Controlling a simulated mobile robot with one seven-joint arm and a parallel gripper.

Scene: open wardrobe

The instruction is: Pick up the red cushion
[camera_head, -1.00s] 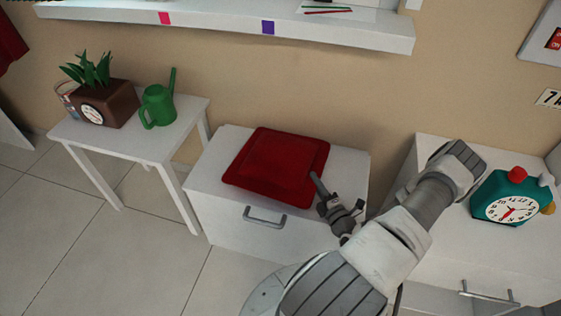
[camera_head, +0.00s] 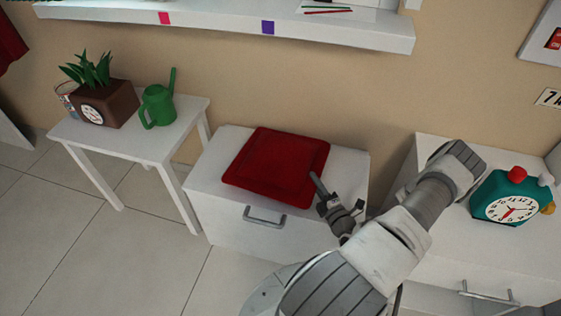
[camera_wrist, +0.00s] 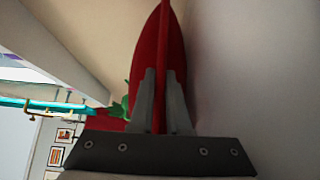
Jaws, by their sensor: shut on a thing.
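The red cushion (camera_head: 277,165) is square and lies flat on top of a white drawer cabinet (camera_head: 225,213) in the head view. My gripper (camera_head: 317,180) is at the cushion's right front edge. In the wrist view my gripper (camera_wrist: 161,100) has its two fingers closed on the rim of the red cushion (camera_wrist: 152,55), with the thin edge running between them. The far finger is partly hidden by the cushion in the head view.
A white side table (camera_head: 130,143) at left holds a brown planter (camera_head: 105,105) and a green watering can (camera_head: 158,105). A teal clock (camera_head: 508,198) stands on a white cabinet (camera_head: 425,150) at right. A wall shelf (camera_head: 230,28) runs above.

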